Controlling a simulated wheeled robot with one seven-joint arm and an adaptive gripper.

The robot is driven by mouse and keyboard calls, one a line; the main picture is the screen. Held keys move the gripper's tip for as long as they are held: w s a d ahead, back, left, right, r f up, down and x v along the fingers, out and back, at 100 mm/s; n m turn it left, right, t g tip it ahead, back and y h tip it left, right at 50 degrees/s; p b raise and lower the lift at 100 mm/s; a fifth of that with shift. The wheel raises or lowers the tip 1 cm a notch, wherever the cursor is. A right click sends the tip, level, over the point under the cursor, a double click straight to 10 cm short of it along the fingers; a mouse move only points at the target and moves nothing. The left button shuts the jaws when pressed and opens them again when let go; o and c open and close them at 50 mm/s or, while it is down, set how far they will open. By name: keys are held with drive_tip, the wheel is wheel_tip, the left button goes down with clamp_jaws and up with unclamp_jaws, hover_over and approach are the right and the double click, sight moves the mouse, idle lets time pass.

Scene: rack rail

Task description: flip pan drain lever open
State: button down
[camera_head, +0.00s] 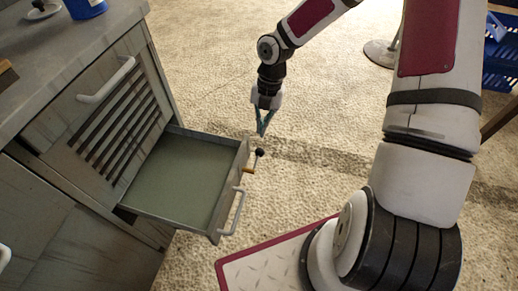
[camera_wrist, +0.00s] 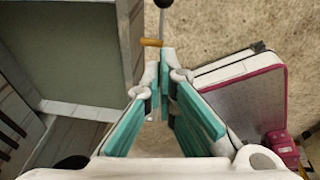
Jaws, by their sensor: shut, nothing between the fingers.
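The drain lever is a thin rod with a black ball knob (camera_head: 259,152), at the outer front side of the pulled-out pan (camera_head: 210,232). Its knob (camera_wrist: 163,3) is at the top edge of the wrist view. A small orange-brown spout (camera_head: 249,170) sits at the rod's base; it also shows in the wrist view (camera_wrist: 151,42). The grey pan wall (camera_wrist: 126,35) is left of it. My gripper (camera_head: 262,134) is shut and empty, pointing down just above the knob in the head view. I cannot tell whether it touches the lever.
The pan's light bar handle (camera_head: 233,211) sticks out below the lever. The grey cabinet (camera_head: 85,120) with a slatted front stands at left, with a blue container (camera_head: 85,8) on top. My base is at the lower right.

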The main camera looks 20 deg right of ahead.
drive_tip(key=b, duration=0.6)
hover_over(258, 157)
drive_tip(key=s, duration=0.1)
drive_tip(key=x, duration=0.4)
drive_tip(key=d+x, duration=0.1)
drive_tip(key=x, duration=0.2)
drive_tip(key=w+x, duration=0.1)
drive_tip(key=x, duration=0.3)
drive_tip(key=shift+d+f, duration=0.25)
drive_tip(key=shift+f, duration=0.25)
drive_tip(key=shift+w+d+f, duration=0.2)
drive_tip(key=shift+w+f, duration=0.3)
drive_tip(key=shift+f, duration=0.15)
